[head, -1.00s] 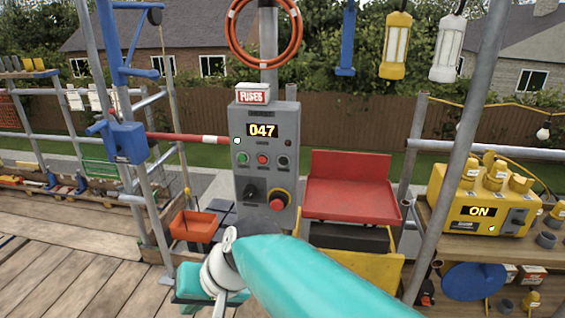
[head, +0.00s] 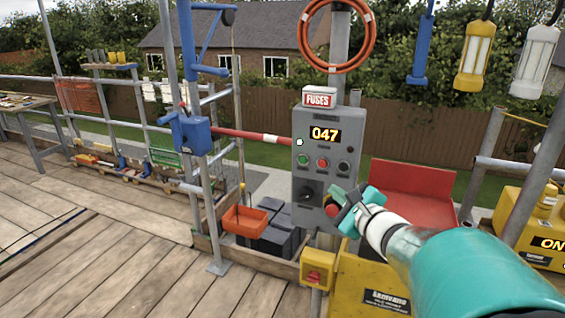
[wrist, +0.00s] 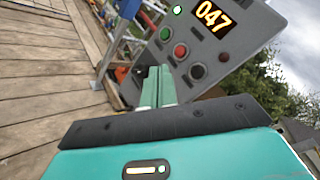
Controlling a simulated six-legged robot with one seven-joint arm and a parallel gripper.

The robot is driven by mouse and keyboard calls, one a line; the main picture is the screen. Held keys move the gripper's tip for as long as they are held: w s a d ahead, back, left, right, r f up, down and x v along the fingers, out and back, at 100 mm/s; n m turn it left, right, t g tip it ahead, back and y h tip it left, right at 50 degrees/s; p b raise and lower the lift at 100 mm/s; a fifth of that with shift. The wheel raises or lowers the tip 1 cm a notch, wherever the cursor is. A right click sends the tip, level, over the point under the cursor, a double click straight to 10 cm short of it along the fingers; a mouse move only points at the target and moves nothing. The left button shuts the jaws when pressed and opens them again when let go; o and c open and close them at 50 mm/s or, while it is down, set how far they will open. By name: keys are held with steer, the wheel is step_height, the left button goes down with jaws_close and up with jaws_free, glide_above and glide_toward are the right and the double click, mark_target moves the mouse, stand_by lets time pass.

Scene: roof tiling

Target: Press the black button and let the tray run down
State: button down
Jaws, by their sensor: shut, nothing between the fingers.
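The grey control box (head: 318,122) stands on a post and its display reads 047. Below the display sit a green button (head: 303,160), a red button (head: 323,163) and the black button (head: 343,168). The wrist view also shows the black button (wrist: 197,71), right of the red one. My gripper (head: 345,205) is shut and empty in front of the box's lower part, below the black button. In the wrist view the closed fingertips (wrist: 157,72) lie left of the black button, apparently apart from it. A red tray (head: 415,185) stands right of the box, partly hidden by my arm.
A dark knob (head: 307,192) and a partly hidden red button sit low on the box. An orange bin (head: 247,220) hangs to the left, near a scaffold pole. A yellow machine (head: 540,228) stands at right. The deck at left is largely clear.

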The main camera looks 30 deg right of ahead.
mark_target(343, 167)
steer(key=shift+w+d, duration=0.9)
steer(key=shift+d, duration=0.25)
steer(key=shift+w+d, duration=0.9)
steer(key=shift+d, duration=0.2)
steer(key=shift+w+d, duration=0.9)
steer(key=shift+d, duration=0.25)
steer(key=shift+w+d, duration=0.1)
steer(key=shift+d, duration=0.05)
steer(key=shift+w+d, duration=0.15)
steer(key=shift+d, duration=0.05)
